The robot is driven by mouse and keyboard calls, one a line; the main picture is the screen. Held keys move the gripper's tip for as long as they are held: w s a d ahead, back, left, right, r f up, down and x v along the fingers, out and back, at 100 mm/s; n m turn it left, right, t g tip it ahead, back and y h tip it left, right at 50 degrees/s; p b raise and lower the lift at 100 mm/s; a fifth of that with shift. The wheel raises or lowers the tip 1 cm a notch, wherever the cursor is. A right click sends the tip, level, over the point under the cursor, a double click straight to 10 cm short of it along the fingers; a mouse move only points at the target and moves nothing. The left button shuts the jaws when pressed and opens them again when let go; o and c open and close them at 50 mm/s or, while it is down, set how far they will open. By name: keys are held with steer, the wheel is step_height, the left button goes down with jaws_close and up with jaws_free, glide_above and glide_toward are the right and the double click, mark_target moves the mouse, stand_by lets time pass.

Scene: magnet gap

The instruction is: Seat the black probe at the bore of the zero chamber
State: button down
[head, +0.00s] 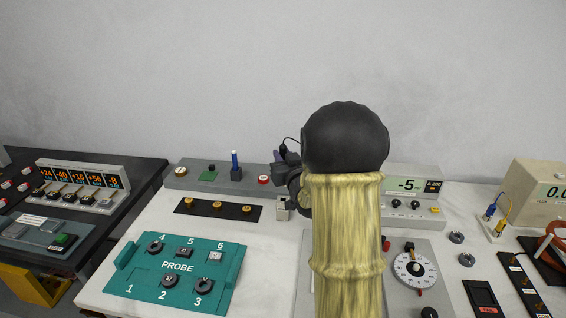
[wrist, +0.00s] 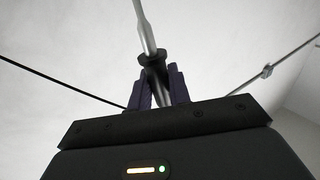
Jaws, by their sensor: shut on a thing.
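My gripper (wrist: 160,90) is shut on a probe (wrist: 154,72) in the wrist view. The probe has a dark body and collar, and a pale grey rod extends up past the collar. In the head view my gripper (head: 279,164) is above the back of the bench, left of my arm, with a thin black cable looping over it. The probe cannot be made out there. I cannot tell which thing is the zero chamber. A small pale block (head: 283,213) stands under the gripper, partly hidden by my arm. No bore is clearly visible.
A long grey rail (head: 200,178) at the back carries a blue probe (head: 235,160) in a dark block. A black strip with brass knobs (head: 217,210) lies before it. A teal PROBE tray (head: 178,267) is front left. A meter (head: 412,186) reading -5 stands right of my arm.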

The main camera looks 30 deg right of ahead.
stand_by(0.4)
step_height(320, 180, down, 4)
steer(key=b, duration=0.4)
steer(key=shift+b, duration=0.4)
steer(key=shift+b, duration=0.45)
stand_by(0.9)
